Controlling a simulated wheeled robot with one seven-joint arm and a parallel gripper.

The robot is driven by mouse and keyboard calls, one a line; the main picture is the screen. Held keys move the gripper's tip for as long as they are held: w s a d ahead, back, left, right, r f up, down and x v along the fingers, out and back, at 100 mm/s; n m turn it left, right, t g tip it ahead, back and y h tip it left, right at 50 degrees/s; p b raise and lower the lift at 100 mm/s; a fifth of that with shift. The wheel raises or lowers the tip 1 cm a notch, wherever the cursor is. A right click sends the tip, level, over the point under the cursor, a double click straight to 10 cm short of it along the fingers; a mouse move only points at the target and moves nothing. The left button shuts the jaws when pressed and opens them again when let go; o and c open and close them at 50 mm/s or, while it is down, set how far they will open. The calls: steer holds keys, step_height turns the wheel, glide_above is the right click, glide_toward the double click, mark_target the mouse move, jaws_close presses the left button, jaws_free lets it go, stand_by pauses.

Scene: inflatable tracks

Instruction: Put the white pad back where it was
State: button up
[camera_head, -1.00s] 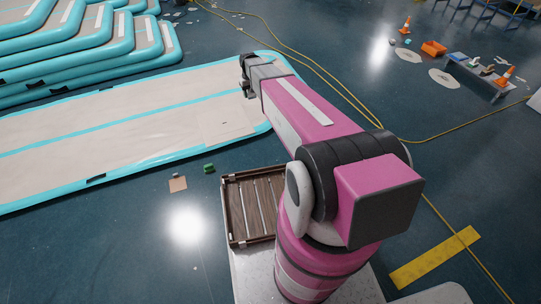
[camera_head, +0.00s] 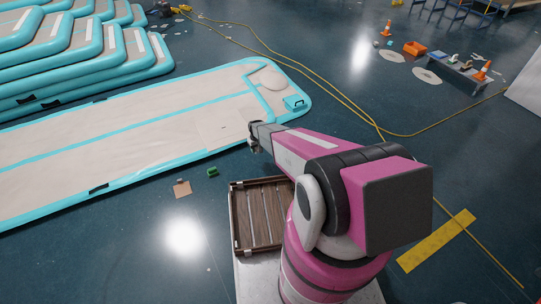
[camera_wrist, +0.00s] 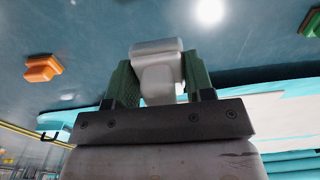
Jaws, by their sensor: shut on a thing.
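My gripper (camera_wrist: 160,82) shows in the wrist view with two green fingers shut on a pale block, which I take for the white pad (camera_wrist: 156,49). The pad sticks out beyond the fingertips, and its sides are partly covered by them. In the head view my gripper (camera_head: 254,146) is small and dark, over the near edge of the long beige mat. The pad cannot be made out clearly there.
A brown slatted tray (camera_head: 233,222) is beside my arm. A green block (camera_head: 212,172) and a brown square (camera_head: 183,191) lie on the floor.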

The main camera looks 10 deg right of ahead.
steer(key=shift+w+d+f, duration=0.15)
steer(key=shift+d+f, duration=0.05)
steer(key=shift+f, duration=0.25)
steer(key=w+d+f, duration=0.4)
steer(key=w+d, duration=0.1)
steer(key=w+d+f, duration=0.2)
steer(key=d, duration=0.1)
steer(key=shift+w+d+f, duration=0.15)
steer(key=shift+d+f, duration=0.05)
steer(key=shift+f, duration=2.15)
steer(key=shift+f, duration=0.15)
steer(key=o, duration=0.8)
steer(key=shift+o, duration=0.2)
